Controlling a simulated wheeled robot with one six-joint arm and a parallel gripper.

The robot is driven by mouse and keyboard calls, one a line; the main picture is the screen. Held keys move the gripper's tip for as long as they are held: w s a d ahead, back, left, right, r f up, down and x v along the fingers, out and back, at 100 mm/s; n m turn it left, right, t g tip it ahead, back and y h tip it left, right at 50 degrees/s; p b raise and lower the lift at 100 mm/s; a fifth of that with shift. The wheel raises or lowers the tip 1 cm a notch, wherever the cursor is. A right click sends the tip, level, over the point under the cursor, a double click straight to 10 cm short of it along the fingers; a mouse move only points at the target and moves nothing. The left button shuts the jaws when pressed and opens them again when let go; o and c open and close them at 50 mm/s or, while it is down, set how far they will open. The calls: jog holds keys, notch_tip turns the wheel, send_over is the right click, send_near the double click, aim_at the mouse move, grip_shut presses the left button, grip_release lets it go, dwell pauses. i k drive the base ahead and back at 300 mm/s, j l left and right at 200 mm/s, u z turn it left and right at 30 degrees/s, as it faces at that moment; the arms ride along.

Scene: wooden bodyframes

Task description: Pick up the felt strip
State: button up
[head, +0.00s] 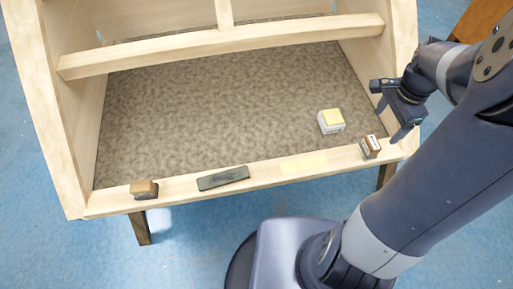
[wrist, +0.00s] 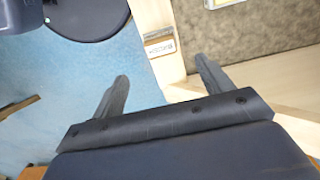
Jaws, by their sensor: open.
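The felt strip appears to be the dark grey, flat strip (head: 223,178) lying on the front rail, left of its middle, in the head view. It is not seen in the wrist view. My gripper (head: 392,119) is open and empty at the right end of the frame, well to the right of the strip. Its two spread fingers also show in the wrist view (wrist: 162,70), close to the rail and with nothing between them.
A small brown-and-white block (head: 370,146) sits on the rail near my gripper. A brown block (head: 144,189) is at the rail's left end. A pale yellow patch (head: 304,163) lies between. A white box with yellow top (head: 331,121) stands on the mottled panel (head: 220,110); a crossbar (head: 220,45) spans behind.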

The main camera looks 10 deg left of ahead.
aim_at(236, 173)
jog(key=u, duration=1.65)
